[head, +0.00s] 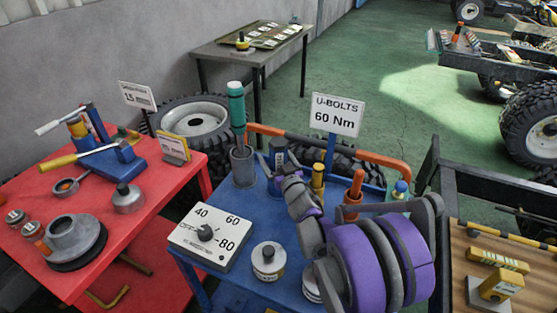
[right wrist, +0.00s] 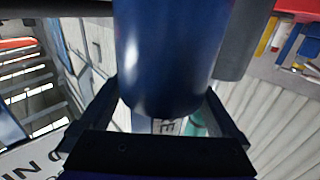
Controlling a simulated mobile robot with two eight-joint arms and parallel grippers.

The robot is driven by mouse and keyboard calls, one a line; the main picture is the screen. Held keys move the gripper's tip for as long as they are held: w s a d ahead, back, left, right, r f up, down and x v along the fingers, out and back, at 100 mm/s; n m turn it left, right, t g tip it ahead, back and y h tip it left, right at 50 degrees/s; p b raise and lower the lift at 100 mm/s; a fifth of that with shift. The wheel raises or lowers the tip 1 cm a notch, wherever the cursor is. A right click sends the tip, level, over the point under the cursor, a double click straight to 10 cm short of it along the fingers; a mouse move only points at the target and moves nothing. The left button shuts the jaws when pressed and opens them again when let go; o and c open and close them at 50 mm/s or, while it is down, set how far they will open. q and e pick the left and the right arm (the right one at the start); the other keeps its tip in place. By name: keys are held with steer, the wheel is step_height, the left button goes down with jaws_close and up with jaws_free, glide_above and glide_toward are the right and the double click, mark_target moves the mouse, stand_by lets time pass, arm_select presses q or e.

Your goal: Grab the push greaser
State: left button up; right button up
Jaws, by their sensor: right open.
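A dark blue cylinder (head: 278,150), which I take to be the push greaser, stands upright on the blue table beside the grey cup. In the right wrist view the blue cylinder (right wrist: 168,55) is large and lies between and beyond my right fingers. My right gripper (head: 281,168) reaches it from the front, with my purple arm behind. In the wrist view the right gripper (right wrist: 163,112) is open, its fingers on either side of the cylinder's near end. Whether they touch it I cannot tell. My left gripper is not in view.
The grey cup (head: 243,168) with a green-handled tool (head: 236,103) is close on the left. A yellow bottle (head: 318,180) and an orange-topped tool (head: 354,190) stand close on the right. Behind is the U-BOLTS sign (head: 337,115). A dial box (head: 211,236) and tins (head: 269,262) are in front.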

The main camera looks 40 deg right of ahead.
steer(key=shift+w, duration=0.2)
jaws_close()
stand_by(0.3)
